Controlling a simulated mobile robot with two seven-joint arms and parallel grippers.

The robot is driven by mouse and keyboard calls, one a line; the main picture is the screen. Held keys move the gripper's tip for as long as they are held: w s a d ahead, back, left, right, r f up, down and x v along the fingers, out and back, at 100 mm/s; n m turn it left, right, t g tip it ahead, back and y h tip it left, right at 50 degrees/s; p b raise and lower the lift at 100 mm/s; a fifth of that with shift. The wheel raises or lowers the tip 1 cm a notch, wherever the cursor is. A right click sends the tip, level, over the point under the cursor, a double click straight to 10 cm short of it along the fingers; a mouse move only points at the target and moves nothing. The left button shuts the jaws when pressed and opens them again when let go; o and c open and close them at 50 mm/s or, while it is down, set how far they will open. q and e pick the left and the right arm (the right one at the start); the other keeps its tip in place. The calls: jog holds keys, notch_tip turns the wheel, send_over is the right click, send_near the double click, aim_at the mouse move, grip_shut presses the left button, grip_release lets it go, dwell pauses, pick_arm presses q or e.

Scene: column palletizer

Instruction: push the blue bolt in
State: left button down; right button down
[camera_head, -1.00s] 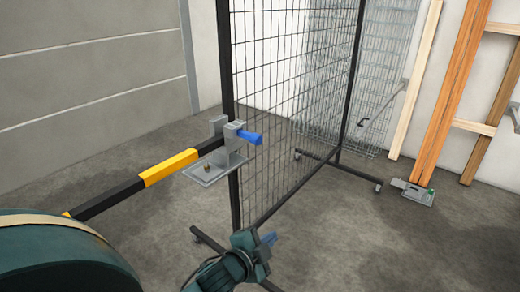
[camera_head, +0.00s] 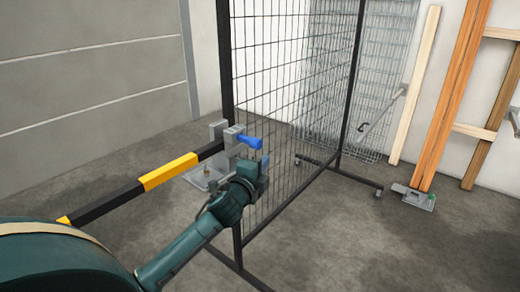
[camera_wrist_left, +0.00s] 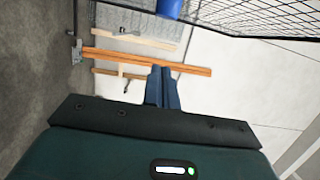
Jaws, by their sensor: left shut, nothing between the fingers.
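The blue bolt (camera_head: 249,142) sticks out to the right from a grey metal bracket (camera_head: 233,137) in the head view. The bracket stands on a grey plate (camera_head: 197,178) at the end of a black and yellow bar (camera_head: 168,172). My left gripper (camera_head: 265,162) is just below the bolt in the picture, near its free end; whether they touch is not clear. Its blue fingers (camera_wrist_left: 162,88) are together and empty in the left wrist view. A blue end, apparently the bolt (camera_wrist_left: 169,8), shows at that view's top edge. My right gripper is not in view.
A black-framed wire mesh panel (camera_head: 290,90) stands right behind the bracket. Wooden planks (camera_head: 455,95) lean on the back wall at the right, with a small grey plate (camera_head: 418,201) at their foot.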

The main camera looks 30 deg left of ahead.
aim_at(249, 142)
pick_arm(q)
jog(key=w+a+p, duration=0.1)
jog(key=w+a, duration=0.4)
jog(key=shift+w, duration=0.4)
jog(key=a, duration=0.5)
jog(key=shift+w, duration=0.2)
